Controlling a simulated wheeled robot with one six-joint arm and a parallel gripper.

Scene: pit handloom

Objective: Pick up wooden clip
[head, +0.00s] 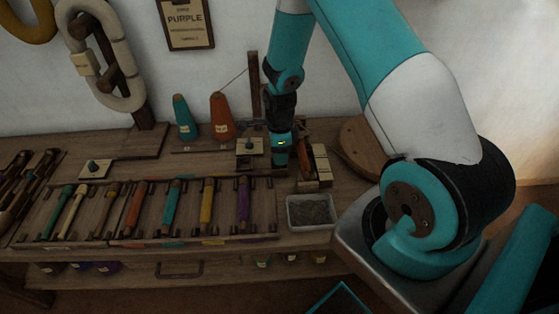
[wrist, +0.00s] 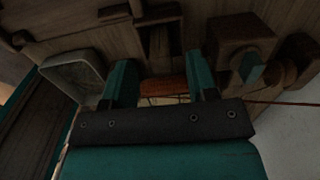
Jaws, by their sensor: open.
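My gripper (head: 281,164) points down over the back right of the workbench, beside a reddish-brown wooden piece (head: 305,150). In the wrist view its two teal fingers (wrist: 160,62) are apart. An orange-brown piece (wrist: 165,87) shows between and below the fingers, partly hidden by the gripper body. It may be the wooden clip, but I cannot tell for sure. I cannot tell whether the fingers touch it.
A grey tray (head: 311,226) stands at the front right. A rack of coloured bobbins (head: 207,203) lies left of it. Teal (head: 185,120) and orange (head: 221,118) cones stand behind. Pale blocks (head: 321,162) and a round wooden board (head: 360,150) are to the right.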

